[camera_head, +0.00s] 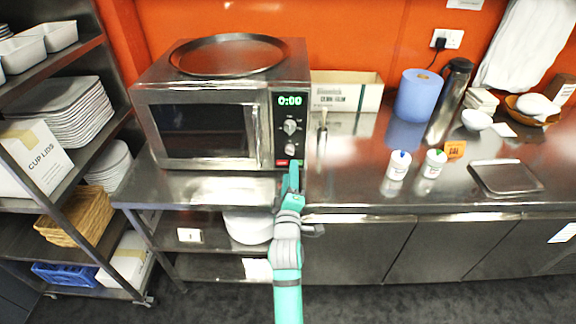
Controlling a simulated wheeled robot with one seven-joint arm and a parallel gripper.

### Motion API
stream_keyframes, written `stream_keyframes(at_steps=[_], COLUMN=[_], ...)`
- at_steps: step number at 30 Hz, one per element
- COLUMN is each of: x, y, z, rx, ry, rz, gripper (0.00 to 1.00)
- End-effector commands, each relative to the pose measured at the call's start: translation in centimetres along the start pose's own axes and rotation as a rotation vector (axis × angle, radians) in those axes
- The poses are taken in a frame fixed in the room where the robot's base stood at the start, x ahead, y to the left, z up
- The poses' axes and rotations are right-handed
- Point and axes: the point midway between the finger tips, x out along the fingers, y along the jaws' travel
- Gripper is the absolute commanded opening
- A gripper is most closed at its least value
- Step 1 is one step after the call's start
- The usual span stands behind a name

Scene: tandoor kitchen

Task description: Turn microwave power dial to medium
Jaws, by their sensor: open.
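The microwave (205,128) stands on the steel counter at the left, its door closed and its display (289,100) reading 0:00 in green. Two round dials sit on its right panel: an upper dial (290,126) and a lower dial (290,148). Their markings are too small to read, so I cannot tell their settings. Red and green buttons are below them. My gripper (292,172) is open and empty, just in front of the panel's lower edge, below the lower dial. The arm covers part of the counter edge, and I cannot tell whether a fingertip touches the panel.
A round tray (228,55) lies on top of the microwave. To its right are a cardboard box (346,91), a blue paper roll (419,95) and two small white tubs (399,164). A shelf rack (95,150) with plates stands at the left.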

Motion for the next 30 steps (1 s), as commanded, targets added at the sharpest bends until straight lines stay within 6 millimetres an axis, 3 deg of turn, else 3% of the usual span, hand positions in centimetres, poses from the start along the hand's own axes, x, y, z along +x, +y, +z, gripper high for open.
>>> stream_keyframes(at_steps=[7,23,26,30], x=[-1.9,-2.1,-2.6,-5.3], y=[-0.2,-0.2,-0.8,-3.3], z=[-0.6,-0.5,-0.4,-0.1], rx=[0.001,0.001,0.018,0.106], ry=[0.008,0.007,0.006,0.004], rz=[-0.003,-0.003,-0.008,-0.025], gripper=[0.42,0.42,0.42,0.42])
